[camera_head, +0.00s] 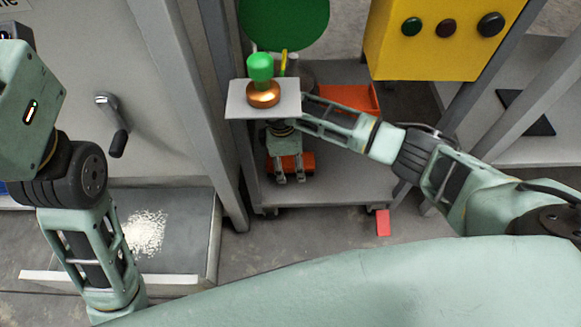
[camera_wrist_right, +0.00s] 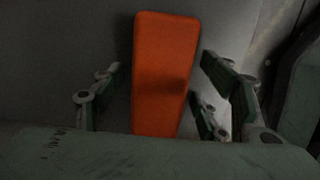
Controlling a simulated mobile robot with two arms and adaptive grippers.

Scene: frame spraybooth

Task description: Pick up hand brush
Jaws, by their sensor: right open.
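An orange elongated flat piece (camera_wrist_right: 163,75), which I take for the hand brush, lies on a grey surface in the right wrist view. Its lower end is cut off by my gripper body, and no bristles show. In the head view, part of it shows as orange (camera_head: 308,160) behind my right gripper (camera_head: 291,180) on a low grey shelf. My right gripper is open and points down, with one finger on each side of the orange piece in the wrist view (camera_wrist_right: 163,100). I see a gap on both sides.
A grey plate (camera_head: 236,106) with a green-topped copper knob (camera_head: 262,90) stands above my right gripper. An orange bin (camera_head: 360,100) sits behind on the shelf (camera_head: 340,185). A yellow control box (camera_head: 440,55) hangs at upper right. A red piece (camera_head: 383,222) is near the shelf's front edge.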

